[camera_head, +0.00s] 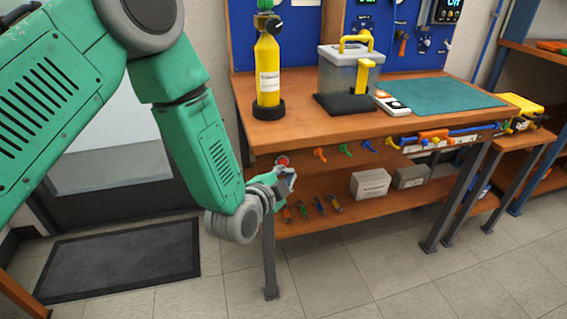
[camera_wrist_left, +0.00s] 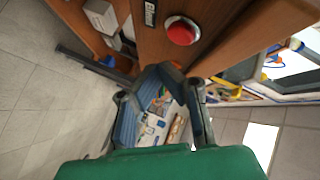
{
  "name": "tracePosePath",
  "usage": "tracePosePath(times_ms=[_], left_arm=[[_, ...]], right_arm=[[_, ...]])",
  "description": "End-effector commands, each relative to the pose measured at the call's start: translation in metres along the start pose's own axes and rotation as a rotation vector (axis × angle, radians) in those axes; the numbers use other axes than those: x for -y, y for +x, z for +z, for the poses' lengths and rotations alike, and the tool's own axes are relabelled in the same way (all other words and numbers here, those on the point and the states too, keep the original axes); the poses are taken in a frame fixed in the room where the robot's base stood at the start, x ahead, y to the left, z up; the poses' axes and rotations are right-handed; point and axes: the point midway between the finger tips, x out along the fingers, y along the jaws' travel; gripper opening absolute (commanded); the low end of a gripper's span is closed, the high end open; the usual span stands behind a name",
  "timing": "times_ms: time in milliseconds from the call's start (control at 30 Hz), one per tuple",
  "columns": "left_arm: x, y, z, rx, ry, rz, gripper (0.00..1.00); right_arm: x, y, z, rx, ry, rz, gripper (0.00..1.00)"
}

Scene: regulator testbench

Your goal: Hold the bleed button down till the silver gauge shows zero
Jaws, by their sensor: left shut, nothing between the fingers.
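The red round bleed button (camera_wrist_left: 181,31) sits on the wooden front of the bench, beside a small dark label (camera_wrist_left: 150,12). In the head view the button (camera_head: 283,160) shows just above my left gripper (camera_head: 288,181), below the tabletop's left end. In the wrist view my left gripper (camera_wrist_left: 172,72) is shut and empty, its tips a short way from the button. I see no press on it. A yellow cylinder (camera_head: 267,70) stands upright on the bench with a small dark round part at its neck. I cannot make out the silver gauge. My right gripper is not in view.
The workbench (camera_head: 310,127) also bears a clear box with a yellow handle (camera_head: 346,72), a small white device (camera_head: 393,105) and a green mat (camera_head: 437,100). Coloured tools hang beneath the top. The floor in front is clear.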

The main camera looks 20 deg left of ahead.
Motion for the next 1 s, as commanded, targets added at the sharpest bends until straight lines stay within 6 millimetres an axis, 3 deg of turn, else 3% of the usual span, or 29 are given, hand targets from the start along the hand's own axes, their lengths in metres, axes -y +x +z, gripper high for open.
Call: tracePosePath(times_ms=[333, 800, 900, 1000], left_arm=[[-0.017, -0.023, -0.017, 0.0, 0.001, 0.002, 0.0], [-0.018, -0.025, -0.018, 0.0, 0.0, 0.0, 0.0], [-0.022, -0.028, -0.015, 0.01, -0.016, 0.018, 0.0], [-0.041, -0.042, 0.002, 0.061, -0.091, 0.103, 0.0]], right_arm=[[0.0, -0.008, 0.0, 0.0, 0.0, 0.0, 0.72], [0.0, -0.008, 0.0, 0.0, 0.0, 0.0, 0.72], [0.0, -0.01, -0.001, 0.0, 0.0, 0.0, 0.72], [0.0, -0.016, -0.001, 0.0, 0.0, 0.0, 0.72]])
